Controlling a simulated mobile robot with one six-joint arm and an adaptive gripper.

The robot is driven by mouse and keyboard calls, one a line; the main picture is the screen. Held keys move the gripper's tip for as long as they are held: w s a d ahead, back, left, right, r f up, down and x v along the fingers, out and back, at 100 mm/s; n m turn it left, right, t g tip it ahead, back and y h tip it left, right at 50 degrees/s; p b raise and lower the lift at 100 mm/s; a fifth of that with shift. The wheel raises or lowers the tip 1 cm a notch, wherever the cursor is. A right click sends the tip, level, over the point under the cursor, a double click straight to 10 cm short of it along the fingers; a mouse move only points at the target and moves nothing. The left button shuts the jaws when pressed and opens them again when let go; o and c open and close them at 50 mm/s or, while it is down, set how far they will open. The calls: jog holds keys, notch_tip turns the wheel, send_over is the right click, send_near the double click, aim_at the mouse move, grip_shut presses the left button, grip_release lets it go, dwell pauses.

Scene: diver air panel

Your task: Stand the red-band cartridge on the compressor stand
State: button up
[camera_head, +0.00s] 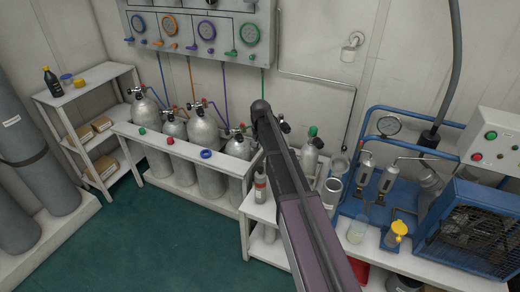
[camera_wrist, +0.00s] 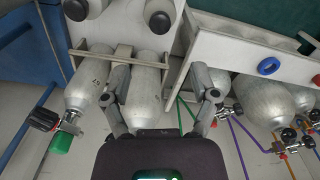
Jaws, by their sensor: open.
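A small grey canister (camera_head: 260,187) with a reddish band near its top stands upright on a low white table, left of my arm in the head view. It looks like the red-band cartridge, but the band is small. The compressor stand (camera_head: 375,262) is the white bench at the right, carrying the blue compressor (camera_head: 465,235). My gripper (camera_wrist: 160,80) is open in the wrist view, its two fingers spread with nothing between them, above grey cylinders. In the head view my arm hides the gripper. I cannot pick out the red band in the wrist view.
Grey air cylinders (camera_head: 204,135) stand in a white rack, with a blue ring (camera_head: 207,154) on its rail. Green floor (camera_head: 140,240) at the front is free.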

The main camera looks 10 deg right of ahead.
jog(key=s+n, duration=0.4)
jog(key=s, duration=2.5)
jog(key=shift+s+a, duration=0.15)
